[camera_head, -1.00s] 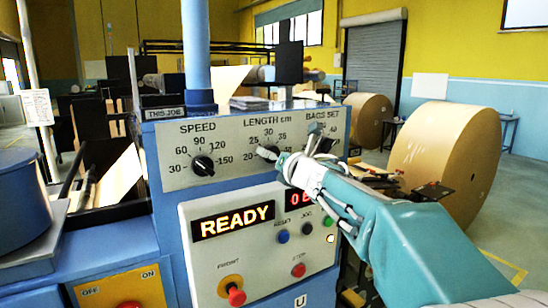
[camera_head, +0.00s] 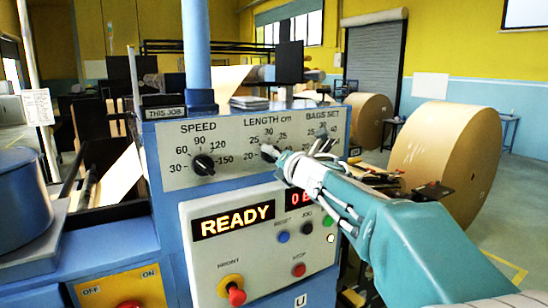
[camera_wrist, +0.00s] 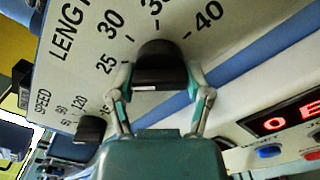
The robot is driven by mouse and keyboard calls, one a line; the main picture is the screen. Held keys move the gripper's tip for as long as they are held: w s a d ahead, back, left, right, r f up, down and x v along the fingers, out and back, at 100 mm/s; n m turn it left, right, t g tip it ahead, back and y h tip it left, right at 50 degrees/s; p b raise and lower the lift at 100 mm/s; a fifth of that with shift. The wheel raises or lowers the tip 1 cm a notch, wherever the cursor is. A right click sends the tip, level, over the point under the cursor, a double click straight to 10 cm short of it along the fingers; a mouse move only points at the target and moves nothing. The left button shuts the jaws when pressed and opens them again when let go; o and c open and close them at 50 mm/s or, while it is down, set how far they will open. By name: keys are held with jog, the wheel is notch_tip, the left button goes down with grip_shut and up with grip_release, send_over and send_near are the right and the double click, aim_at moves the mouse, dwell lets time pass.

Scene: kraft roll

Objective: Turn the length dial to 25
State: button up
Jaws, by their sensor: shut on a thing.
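The length dial (camera_head: 267,153) is a black knob on the grey upper panel, under "LENGTH cm", with numbers including 20, 25, 30 and 35 around it. It is partly hidden by my gripper (camera_head: 277,160). In the wrist view the dial (camera_wrist: 160,62) sits between the two fingers of my gripper (camera_wrist: 160,76), one on each side. The gripper is shut on it. The 25, 30 and 40 marks show around the knob there. A short white line is on the knob's near face. I cannot tell which number the pointer faces.
The speed dial (camera_head: 203,165) is to the left on the same panel. The bags set dial is mostly behind my gripper. Below are the READY display (camera_head: 233,219), several coloured buttons and a red stop button (camera_head: 298,270). Big paper rolls (camera_head: 445,160) stand at the right.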

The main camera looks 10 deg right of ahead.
jog(key=o, duration=1.2)
jog(key=shift+f, duration=0.1)
jog(key=shift+c, duration=0.2)
jog(key=v, duration=1.2)
